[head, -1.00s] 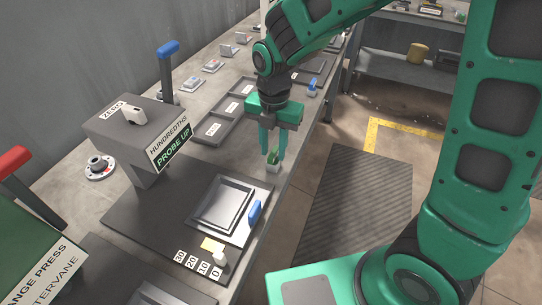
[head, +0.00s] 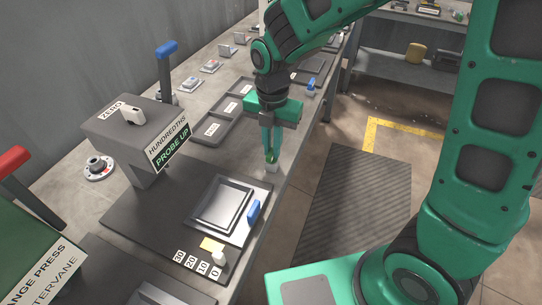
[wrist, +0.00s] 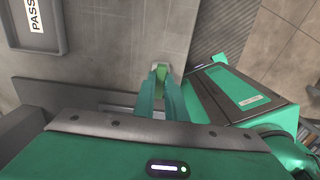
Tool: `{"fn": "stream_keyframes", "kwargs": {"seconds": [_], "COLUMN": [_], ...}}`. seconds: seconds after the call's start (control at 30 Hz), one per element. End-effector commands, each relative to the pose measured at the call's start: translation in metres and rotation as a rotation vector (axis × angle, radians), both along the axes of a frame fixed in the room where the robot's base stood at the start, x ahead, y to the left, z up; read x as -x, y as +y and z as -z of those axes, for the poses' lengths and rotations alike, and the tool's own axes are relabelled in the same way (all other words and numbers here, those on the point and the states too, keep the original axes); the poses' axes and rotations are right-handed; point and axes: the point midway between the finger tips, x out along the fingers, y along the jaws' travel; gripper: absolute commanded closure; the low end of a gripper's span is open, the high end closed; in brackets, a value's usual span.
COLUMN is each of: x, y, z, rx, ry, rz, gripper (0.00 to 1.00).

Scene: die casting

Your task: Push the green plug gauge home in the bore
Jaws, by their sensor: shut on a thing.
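The green plug gauge (head: 271,159) stands at the front edge of the bench, in a small light block (head: 271,168). My gripper (head: 272,152) points down over it with both fingers drawn together, shut on the gauge. In the wrist view, the gauge (wrist: 161,71) shows as a green strip between the fingertips (wrist: 160,78). The fingers cover most of it. The bore is hidden, and I cannot tell how deep the gauge sits.
A gauge stand (head: 140,130) reading "PROBE UP" and a dark plate with a metal square and a blue handle (head: 254,211) stand nearer on the bench. Labelled trays (head: 212,130) lie behind. A ribbed mat (head: 355,215) covers the floor at right.

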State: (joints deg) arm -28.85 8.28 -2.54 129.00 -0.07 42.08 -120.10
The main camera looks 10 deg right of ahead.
Motion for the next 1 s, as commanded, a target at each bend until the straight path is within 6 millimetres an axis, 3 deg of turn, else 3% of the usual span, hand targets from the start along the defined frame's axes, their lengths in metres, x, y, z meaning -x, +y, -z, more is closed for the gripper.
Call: {"fn": "stream_keyframes", "kwargs": {"seconds": [0.67, 1.0], "x": [0.0, -0.001], "y": [0.0, 0.0], "z": [-0.008, -0.022], "rx": [0.0, -0.001], "ry": [-0.001, -0.002], "rz": [0.0, 0.0], "gripper": [1.0, 1.0]}}
